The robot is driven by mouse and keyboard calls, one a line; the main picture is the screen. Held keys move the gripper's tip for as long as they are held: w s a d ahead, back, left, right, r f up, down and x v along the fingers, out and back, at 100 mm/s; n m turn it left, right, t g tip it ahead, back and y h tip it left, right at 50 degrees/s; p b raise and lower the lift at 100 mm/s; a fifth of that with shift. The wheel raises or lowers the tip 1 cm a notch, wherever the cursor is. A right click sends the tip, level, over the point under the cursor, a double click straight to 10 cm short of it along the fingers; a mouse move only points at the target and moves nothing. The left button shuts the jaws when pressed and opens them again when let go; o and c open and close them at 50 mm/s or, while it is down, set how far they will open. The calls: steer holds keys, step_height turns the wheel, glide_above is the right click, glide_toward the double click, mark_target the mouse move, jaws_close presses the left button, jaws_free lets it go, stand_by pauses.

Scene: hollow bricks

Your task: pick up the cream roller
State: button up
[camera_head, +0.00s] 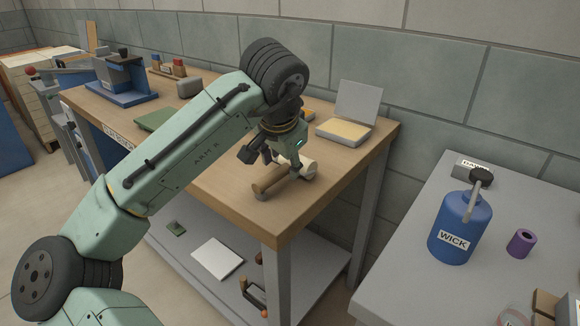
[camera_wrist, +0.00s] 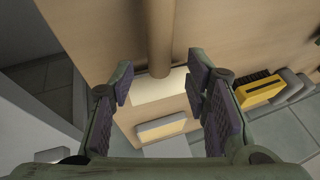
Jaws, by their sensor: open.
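The cream roller (camera_head: 309,167) lies on the wooden workbench (camera_head: 222,165) near its right front corner, with a brown wooden handle (camera_head: 268,184) reaching toward the front edge. In the wrist view the cream roller (camera_wrist: 158,87) shows as a pale bar across the handle's end. My gripper (camera_head: 274,156) is open and empty, just above the roller. In the head view it partly hides the roller and handle; whether it touches them I cannot tell.
An open box with a cream pad (camera_head: 343,131) stands on the bench behind the roller. A yellow block (camera_wrist: 260,91) lies to the right in the wrist view. A grey table at right holds a blue WICK can (camera_head: 455,228) and a purple spool (camera_head: 521,243).

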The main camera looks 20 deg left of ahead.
mark_target(283, 168)
steer(key=shift+x, duration=1.6)
steer(key=shift+s, duration=0.1)
steer(key=shift+c, duration=0.3)
jaws_close()
